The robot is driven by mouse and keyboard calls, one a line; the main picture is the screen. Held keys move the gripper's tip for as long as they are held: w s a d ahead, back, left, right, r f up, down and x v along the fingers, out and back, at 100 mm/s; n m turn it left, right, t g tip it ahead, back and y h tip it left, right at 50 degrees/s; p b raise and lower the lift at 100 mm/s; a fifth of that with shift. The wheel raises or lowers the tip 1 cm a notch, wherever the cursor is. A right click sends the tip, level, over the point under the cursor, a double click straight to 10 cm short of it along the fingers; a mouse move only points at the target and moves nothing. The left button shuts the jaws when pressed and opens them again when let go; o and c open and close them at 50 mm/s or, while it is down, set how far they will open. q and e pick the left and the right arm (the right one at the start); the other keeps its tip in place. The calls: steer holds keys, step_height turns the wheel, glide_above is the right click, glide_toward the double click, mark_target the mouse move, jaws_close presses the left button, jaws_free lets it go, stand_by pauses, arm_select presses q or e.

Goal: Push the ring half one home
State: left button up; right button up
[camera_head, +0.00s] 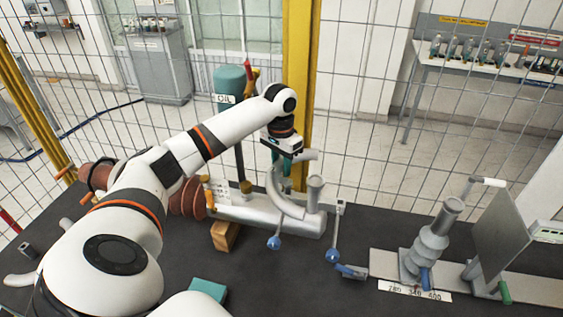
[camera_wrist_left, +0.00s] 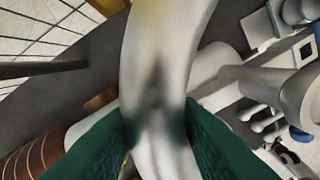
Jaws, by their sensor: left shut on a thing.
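My right gripper is not in view.
A reddish-brown ribbed bushing (camera_head: 187,197) and wooden block (camera_head: 225,235) lie left. A grey stepped stand (camera_head: 430,245) is further right. Wire mesh fence rises behind.

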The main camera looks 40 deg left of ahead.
arm_select(q)
steer(key=shift+f, duration=1.45)
steer(key=o, duration=1.2)
step_height(320, 180, up, 6)
steer(key=b, duration=0.3)
steer(key=shift+a+r, duration=0.1)
step_height(320, 180, up, 5)
steer(key=shift+f, duration=0.1)
steer(key=shift+a+r, duration=0.1)
steer(key=shift+r, duration=0.45)
steer(key=shift+f, duration=0.15)
